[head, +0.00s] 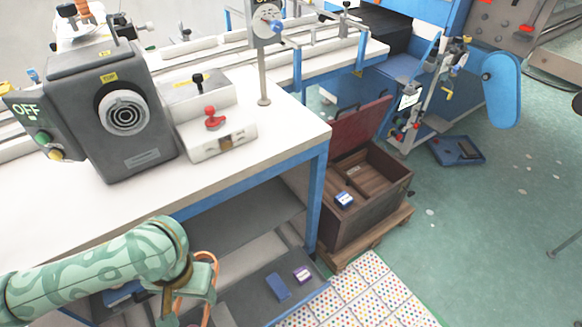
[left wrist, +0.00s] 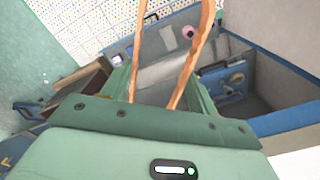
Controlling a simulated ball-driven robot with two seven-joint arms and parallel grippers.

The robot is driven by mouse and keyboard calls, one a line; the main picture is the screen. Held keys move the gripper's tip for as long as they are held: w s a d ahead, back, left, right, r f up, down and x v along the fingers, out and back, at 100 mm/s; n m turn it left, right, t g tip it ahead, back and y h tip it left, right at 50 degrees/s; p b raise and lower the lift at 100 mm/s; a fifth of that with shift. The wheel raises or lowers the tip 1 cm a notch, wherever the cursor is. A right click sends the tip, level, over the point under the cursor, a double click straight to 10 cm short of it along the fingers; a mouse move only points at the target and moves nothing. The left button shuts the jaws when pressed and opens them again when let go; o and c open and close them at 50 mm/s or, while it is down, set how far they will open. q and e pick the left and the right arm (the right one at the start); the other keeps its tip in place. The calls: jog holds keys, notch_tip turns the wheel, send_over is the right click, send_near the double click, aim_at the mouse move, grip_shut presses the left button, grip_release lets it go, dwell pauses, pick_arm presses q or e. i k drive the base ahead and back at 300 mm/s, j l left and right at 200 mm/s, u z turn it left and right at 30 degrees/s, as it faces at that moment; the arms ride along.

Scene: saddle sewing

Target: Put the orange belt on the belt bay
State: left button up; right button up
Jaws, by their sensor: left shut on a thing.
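The orange belt (head: 211,262) is a thin loop held at my left gripper (head: 188,292), low in the head view in front of the workbench. In the left wrist view the belt (left wrist: 192,55) rises as two strands from between the green fingers of the gripper (left wrist: 160,92). The gripper is shut on it. The fingertips are partly hidden. I cannot tell which part is the belt bay; the grey lower shelf (head: 248,291) under the bench lies beyond the gripper. My right gripper is not in view.
The white workbench (head: 270,140) carries a dark grey machine (head: 115,115). Its blue leg (head: 318,195) stands right of the gripper. A blue box (head: 278,287) and purple box (head: 302,274) lie on the lower shelf. An open brown chest (head: 365,205) stands right, near a dotted mat (head: 365,290).

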aim_at(369, 184)
jog(key=i+l+u, duration=0.2)
jog(key=i+l, duration=0.15)
jog(key=l, duration=0.25)
jog(key=i+l+u, duration=0.1)
jog(key=l, duration=0.25)
jog(key=i+l+u, duration=0.1)
jog(key=i+l, duration=0.15)
jog(key=i+l+u, duration=0.1)
jog(key=l, duration=0.3)
jog(key=i+l+u, duration=0.1)
jog(key=l, duration=0.3)
jog(key=i+l, duration=0.15)
jog(key=l, duration=0.2)
jog(key=i+l, duration=0.15)
jog(key=l, duration=0.2)
jog(key=i+l, duration=0.1)
jog(key=l, duration=0.25)
jog(key=i+l, duration=0.15)
jog(key=l, duration=0.25)
jog(key=i+l, duration=0.15)
jog(key=l, duration=0.2)
jog(key=i+l, duration=0.15)
jog(key=l, duration=0.2)
jog(key=i+l, duration=0.15)
jog(key=l, duration=0.2)
jog(key=i+l, duration=0.1)
jog(key=l, duration=0.25)
jog(key=u, duration=0.05)
